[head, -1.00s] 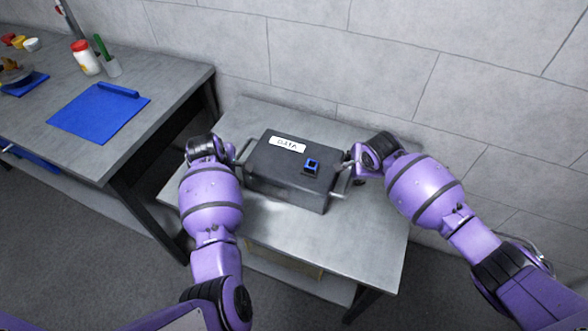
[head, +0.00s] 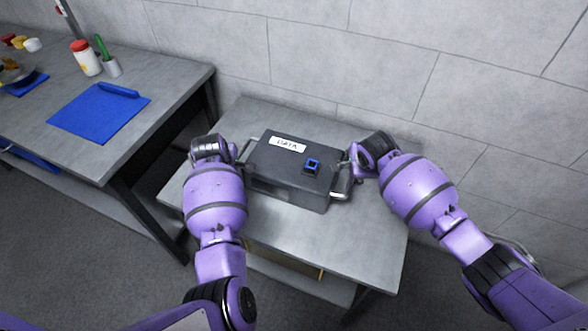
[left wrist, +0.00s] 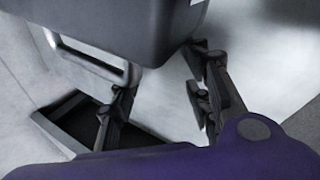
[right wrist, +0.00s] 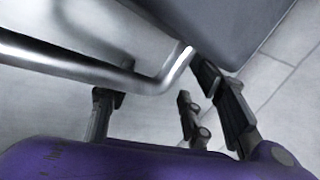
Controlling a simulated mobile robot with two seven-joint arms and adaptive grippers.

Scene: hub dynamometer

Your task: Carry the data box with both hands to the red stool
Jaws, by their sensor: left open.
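The data box (head: 285,178), a dark grey case with a white label, a blue-framed part on top and a metal handle at each end, rests on the grey metal table. My left gripper (head: 238,160) is at its left end. In the left wrist view my left gripper (left wrist: 165,105) is open, with the left handle (left wrist: 88,60) near its left finger and not between the fingers. My right gripper (head: 349,165) is at the right end. In the right wrist view my right gripper (right wrist: 165,105) has its fingers apart, with the right handle (right wrist: 90,68) just beyond them. The red stool is not in view.
The metal table (head: 370,245) has bare room in front of the box. A workbench (head: 170,100) on the left holds a blue mat (head: 98,115), a red-lidded jar (head: 86,60) and a cup (head: 111,67). A block wall (head: 380,60) stands close behind.

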